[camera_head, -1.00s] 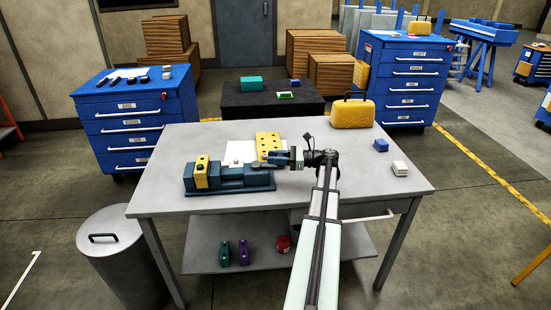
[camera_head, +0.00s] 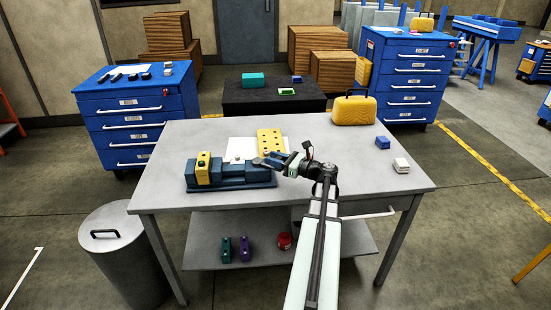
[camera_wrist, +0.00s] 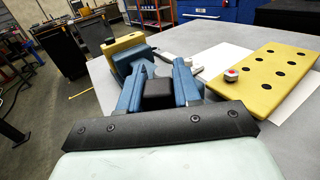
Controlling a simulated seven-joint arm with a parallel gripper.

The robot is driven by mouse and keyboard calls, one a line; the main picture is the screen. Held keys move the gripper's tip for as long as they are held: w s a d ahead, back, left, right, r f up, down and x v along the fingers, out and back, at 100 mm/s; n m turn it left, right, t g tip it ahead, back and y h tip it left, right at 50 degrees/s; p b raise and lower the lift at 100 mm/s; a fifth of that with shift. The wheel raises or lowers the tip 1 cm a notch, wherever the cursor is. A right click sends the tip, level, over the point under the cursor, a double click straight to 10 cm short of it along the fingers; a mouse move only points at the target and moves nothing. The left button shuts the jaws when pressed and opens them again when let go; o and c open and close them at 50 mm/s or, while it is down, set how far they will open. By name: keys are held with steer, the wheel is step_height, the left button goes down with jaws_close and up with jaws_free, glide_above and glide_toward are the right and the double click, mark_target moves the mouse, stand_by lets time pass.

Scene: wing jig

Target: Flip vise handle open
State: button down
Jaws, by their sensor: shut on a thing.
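The blue vise (camera_head: 230,183) lies along the front left of the grey table, with a yellow block (camera_head: 203,168) in its jaws. The yellow block also shows in the wrist view (camera_wrist: 124,43). My gripper (camera_head: 268,160) is at the right end of the vise, reaching in from the right. In the wrist view, its two blue fingers (camera_wrist: 160,78) are shut on a dark block-like piece, the vise handle (camera_wrist: 158,95). My fingers hide part of the handle, and its exact angle is hard to tell.
A yellow plate with holes (camera_head: 270,141) lies on white paper behind the vise. A red-and-white round piece (camera_wrist: 231,74) is at the plate's near edge. A yellow case (camera_head: 354,110), a blue block (camera_head: 382,142) and a white block (camera_head: 401,165) stand to the right. The table's front right is clear.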

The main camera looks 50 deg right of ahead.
steer(key=a, duration=0.1)
steer(key=a+h, duration=0.1)
steer(key=a, duration=0.1)
steer(key=a+m+h, duration=0.1)
steer(key=a, duration=0.1)
steer(key=shift+w+a, duration=0.1)
steer(key=shift+w, duration=0.3)
stand_by(1.4)
steer(key=c, duration=0.9)
jaws_free()
steer(key=shift+s, duration=0.1)
steer(key=s, duration=0.4)
steer(key=s+d, duration=0.1)
steer(key=s, duration=0.8)
steer(key=shift+s+d, duration=0.25)
steer(key=shift+d, duration=0.05)
